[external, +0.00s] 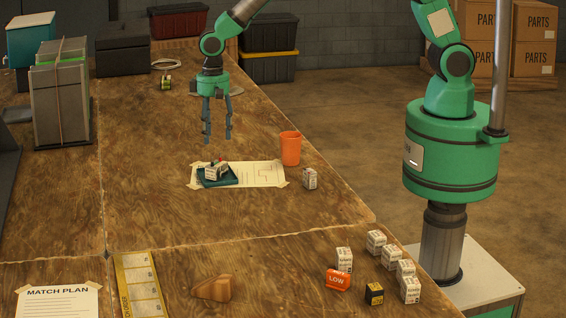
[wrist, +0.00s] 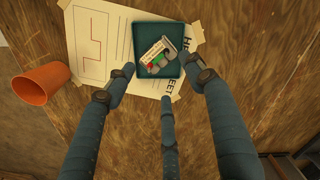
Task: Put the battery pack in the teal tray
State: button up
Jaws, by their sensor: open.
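The battery pack (external: 216,171), a small white block with dark print and a red part, rests in the teal tray (external: 232,181). In the wrist view the pack (wrist: 153,52) lies tilted across the tray's floor (wrist: 146,32), inside its rim, with green and red parts showing. My gripper (external: 217,139) hangs above the tray, fingers pointing down and spread apart, holding nothing. In the wrist view its fingers (wrist: 162,82) frame the near side of the tray, clear of the pack.
The tray stands on a taped paper sheet (external: 262,174). An orange cup (external: 290,148) and a small white box (external: 310,179) stand to its right. Several battery boxes (external: 405,270) and an orange LOW block (external: 338,280) sit at the front right. The wood left of the sheet is clear.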

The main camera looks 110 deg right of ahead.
jog(key=s+a+r+n+t, duration=0.1)
jog(key=s+a+r, duration=0.2)
jog(key=s+r, duration=0.5)
jog(key=s+a+r+n+t, duration=0.1)
jog(key=s+a+r+n, duration=0.15)
jog(key=r, duration=0.85)
jog(key=s+a+r+n+t, duration=0.1)
jog(key=s+a+r, duration=0.1)
jog(key=s+r, duration=0.6)
jog(key=s+a+r+n+t, duration=0.1)
jog(key=s+r, duration=0.3)
jog(key=s, duration=0.9)
jog(key=s+a+r+n+t, duration=0.1)
jog(key=s+a+r+n, duration=0.2)
jog(key=s, duration=1)
notch_tip(320, 180, up, 2)
jog(key=shift+a+r+t, duration=0.1)
jog(key=shift+a+t, duration=0.2)
jog(key=shift+a, duration=0.35)
